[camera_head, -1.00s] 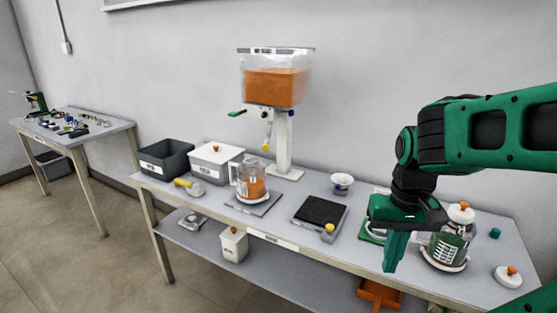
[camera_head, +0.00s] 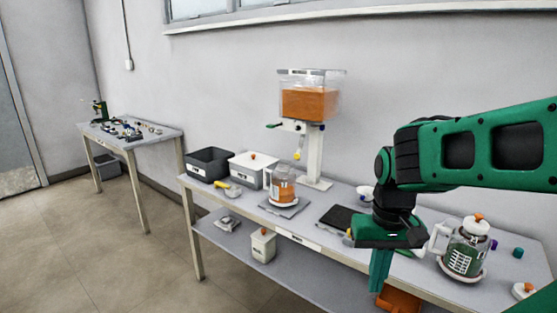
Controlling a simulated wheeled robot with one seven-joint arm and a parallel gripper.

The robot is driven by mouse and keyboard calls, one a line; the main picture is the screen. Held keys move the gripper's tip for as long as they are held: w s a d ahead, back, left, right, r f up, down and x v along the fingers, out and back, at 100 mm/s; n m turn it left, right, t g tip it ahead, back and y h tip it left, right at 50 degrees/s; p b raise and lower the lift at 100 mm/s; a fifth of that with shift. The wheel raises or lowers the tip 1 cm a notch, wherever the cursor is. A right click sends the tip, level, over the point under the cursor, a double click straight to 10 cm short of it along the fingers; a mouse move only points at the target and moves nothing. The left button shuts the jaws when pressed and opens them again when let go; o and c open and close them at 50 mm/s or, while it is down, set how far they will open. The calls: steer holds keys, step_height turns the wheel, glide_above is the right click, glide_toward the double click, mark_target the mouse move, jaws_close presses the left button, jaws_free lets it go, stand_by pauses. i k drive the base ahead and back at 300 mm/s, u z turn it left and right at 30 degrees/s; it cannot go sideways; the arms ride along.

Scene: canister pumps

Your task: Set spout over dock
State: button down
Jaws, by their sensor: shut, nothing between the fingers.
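A clear hopper (camera_head: 311,104) with orange contents stands on a white column at the table's back. Below it hangs a white spout-like part with a yellow tip (camera_head: 297,156), and a green lever (camera_head: 272,126) points left. Another canister (camera_head: 466,254) with a green label stands at the right on a white round base. I cannot tell which part is the dock. My gripper (camera_head: 380,272) is shut and empty, pointing down in front of the right half of the table.
A black pad (camera_head: 341,216) lies left of my gripper, partly hidden by it. A dark bin (camera_head: 208,165) and a white box (camera_head: 248,172) stand at the table's left. An orange tray (camera_head: 398,300) shows on the lower shelf. A second table (camera_head: 165,136) stands far left.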

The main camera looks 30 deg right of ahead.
mark_target(297, 155)
steer(key=u, duration=0.1)
steer(key=i, duration=1)
